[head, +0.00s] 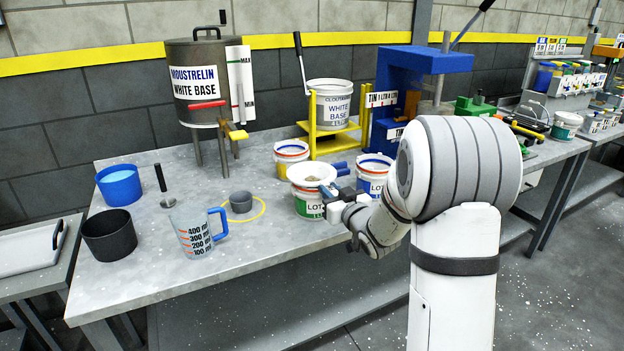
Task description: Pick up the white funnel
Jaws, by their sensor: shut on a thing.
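The white funnel (312,173) shows as a wide white bowl shape over the mouth of a small white pail with a green label (309,207). I cannot tell whether the funnel touches the pail's rim. My gripper (335,180), with blue fingers, reaches in from the right and is shut on the funnel's right edge. The funnel's spout and the inside of the pail are hidden.
A white pail with a blue label (372,176) stands close to the right and one with a yellow label (290,158) behind. The bench front (180,270) is clear.

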